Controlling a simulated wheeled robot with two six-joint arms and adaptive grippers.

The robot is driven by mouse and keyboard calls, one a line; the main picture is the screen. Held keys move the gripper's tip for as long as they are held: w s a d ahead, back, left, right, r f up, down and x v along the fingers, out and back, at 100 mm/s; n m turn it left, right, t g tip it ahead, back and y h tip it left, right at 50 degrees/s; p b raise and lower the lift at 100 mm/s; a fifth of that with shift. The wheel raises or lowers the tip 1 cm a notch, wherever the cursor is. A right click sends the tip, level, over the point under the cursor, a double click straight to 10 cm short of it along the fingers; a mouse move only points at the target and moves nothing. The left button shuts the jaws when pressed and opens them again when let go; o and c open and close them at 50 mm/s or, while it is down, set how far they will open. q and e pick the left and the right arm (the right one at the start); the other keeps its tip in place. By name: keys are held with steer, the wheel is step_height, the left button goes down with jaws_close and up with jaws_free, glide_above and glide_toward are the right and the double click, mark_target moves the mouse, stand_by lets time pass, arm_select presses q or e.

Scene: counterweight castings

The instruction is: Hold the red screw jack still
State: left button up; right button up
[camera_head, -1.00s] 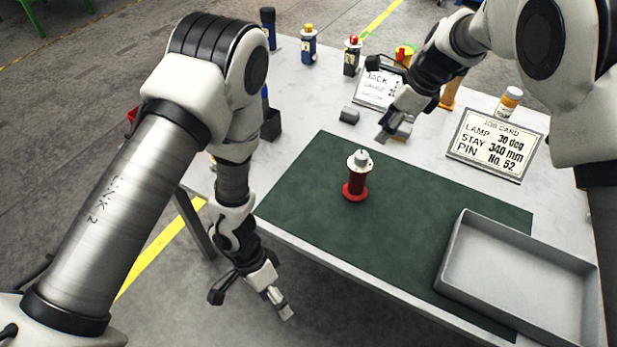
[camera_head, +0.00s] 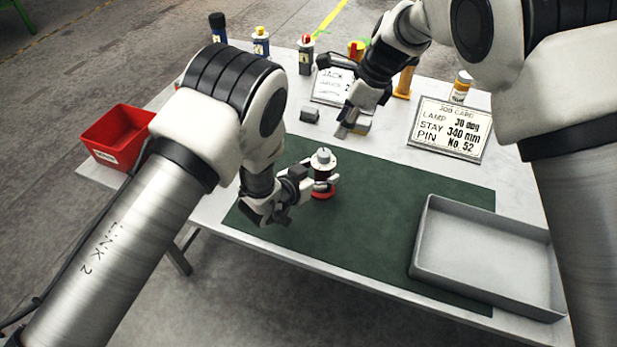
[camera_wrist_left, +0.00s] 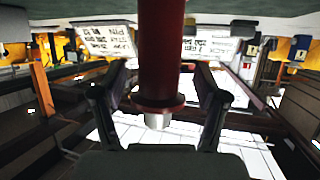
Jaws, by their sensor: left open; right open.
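The red screw jack (camera_head: 322,192) stands upright on the dark green mat (camera_head: 370,215), with a red base and a pale cap with a grey tip. My left gripper (camera_head: 302,188) is low beside it, and its fingers partly hide the jack's body. In the left wrist view the jack (camera_wrist_left: 160,45) appears upside down between the two open fingers (camera_wrist_left: 160,80), with a gap visible on each side. My right gripper (camera_head: 345,128) is open over the back of the table, beside a small block (camera_head: 361,125); it appears to hold nothing.
A grey tray (camera_head: 418,240) sits at the right, partly over the mat. A job card (camera_head: 450,128) and a jack sign (camera_head: 332,86) lie behind. Several small bottles and jacks stand along the back edge. A red bin (camera_head: 118,135) is at the left. The mat's middle is clear.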

arm_select(q)
steer(key=shift+x, duration=1.05)
